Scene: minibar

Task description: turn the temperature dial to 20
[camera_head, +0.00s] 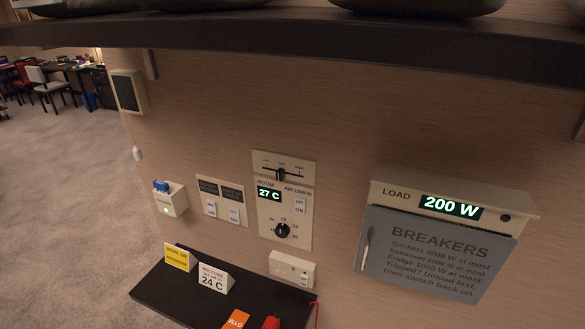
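The temperature dial (282,230) is a small round black knob low on a cream wall panel (301,238). Small marks ring it, too small to read surely, and I cannot tell exactly where it points. Above it, a lit display (269,193) reads 27 C, beside the words ROOM and AIR 1000 W. An OFF/ON switch (299,207) sits to the right of the display. A slider (282,174) is at the panel's top. Neither of my grippers is in view, and nothing touches the dial.
A grey BREAKERS cover (430,255) sticks out at the right under a LOAD display (450,206) reading 200 W. Below the panel, a black shelf (160,298) holds a yellow card, a 24 C welcome card and orange and red items. A dark ledge (290,40) crosses the top.

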